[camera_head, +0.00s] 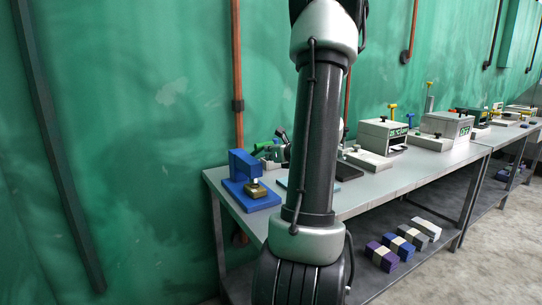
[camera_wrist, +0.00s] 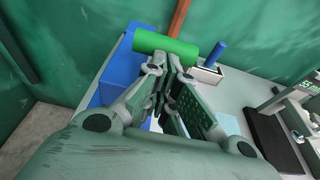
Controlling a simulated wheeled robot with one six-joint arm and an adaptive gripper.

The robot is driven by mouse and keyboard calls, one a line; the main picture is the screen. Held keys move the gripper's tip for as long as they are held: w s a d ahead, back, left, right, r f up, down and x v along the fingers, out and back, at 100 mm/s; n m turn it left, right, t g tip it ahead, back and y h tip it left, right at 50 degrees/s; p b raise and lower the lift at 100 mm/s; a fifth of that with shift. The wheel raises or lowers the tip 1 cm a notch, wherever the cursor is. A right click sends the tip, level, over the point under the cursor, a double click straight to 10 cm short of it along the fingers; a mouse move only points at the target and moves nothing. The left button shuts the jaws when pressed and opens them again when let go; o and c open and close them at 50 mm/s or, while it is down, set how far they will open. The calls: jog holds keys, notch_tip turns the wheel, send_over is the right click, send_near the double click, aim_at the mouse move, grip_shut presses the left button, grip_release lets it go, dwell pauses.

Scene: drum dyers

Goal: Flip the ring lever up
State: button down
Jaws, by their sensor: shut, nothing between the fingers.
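My gripper (camera_wrist: 170,63) is shut and empty in the wrist view, its fingertips together just in front of a green horizontal cylinder (camera_wrist: 166,44). I cannot tell whether they touch it. The cylinder lies across the top of a blue body (camera_wrist: 115,80), which the fingers partly cover. The head view shows a blue stand (camera_head: 240,169) with a brass-coloured block (camera_head: 256,190) at the bench's near left end. My arm hides much of the bench beside it. I cannot clearly make out a ring on the lever.
A blue upright handle (camera_wrist: 215,54) on a small pale box (camera_wrist: 206,73) stands right of the fingers. Boxed devices (camera_head: 383,136) line the grey bench (camera_head: 375,192) to the right. Several coloured blocks (camera_head: 381,256) lie on the lower shelf. A green wall (camera_head: 140,120) stands close behind.

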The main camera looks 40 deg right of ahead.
jog(key=shift+w+r, duration=0.1)
jog(key=shift+r, duration=0.15)
jog(key=w+r, duration=0.2)
jog(key=w+d+r+g, duration=0.1)
jog(key=w+r, duration=0.1)
jog(key=r, duration=0.1)
jog(key=w+r+g, duration=0.1)
jog(key=w+r, duration=0.1)
jog(key=shift+w+d+r+y, duration=0.3)
jog(key=shift+r, duration=0.1)
jog(key=w+d+r, duration=0.2)
jog(key=w, duration=0.7)
jog(key=shift+d+r, duration=0.15)
jog(key=shift+r, duration=0.2)
